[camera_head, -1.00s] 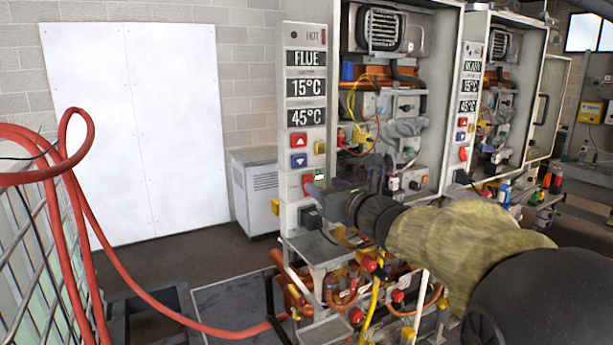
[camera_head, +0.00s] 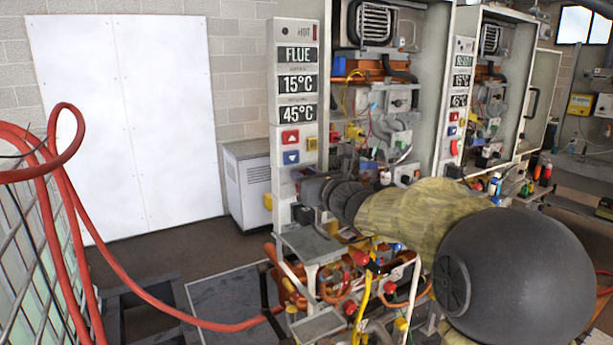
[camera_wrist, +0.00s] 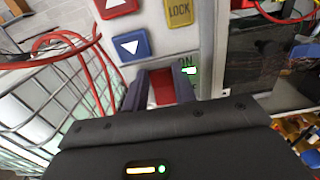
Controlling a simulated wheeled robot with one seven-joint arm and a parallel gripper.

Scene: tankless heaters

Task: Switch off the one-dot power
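The front heater's control panel (camera_head: 297,140) carries a FLUE display, 15°C and 45°C readouts, a red up button (camera_head: 290,137) and a blue down button (camera_head: 291,157). In the wrist view, the red switch (camera_wrist: 161,88) sits between the fingertips of my gripper (camera_wrist: 159,92), below the blue button (camera_wrist: 131,45) and beside an ON label with a green mark. The fingers stand apart on either side of it; whether they touch it is unclear. No dot mark is readable.
A second heater panel (camera_head: 460,85) stands behind to the right. Pipes and valves (camera_head: 350,285) lie below the front panel. A red hose (camera_head: 130,290) and wire rack (camera_head: 25,265) are at left. A grey cabinet (camera_head: 247,180) stands behind.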

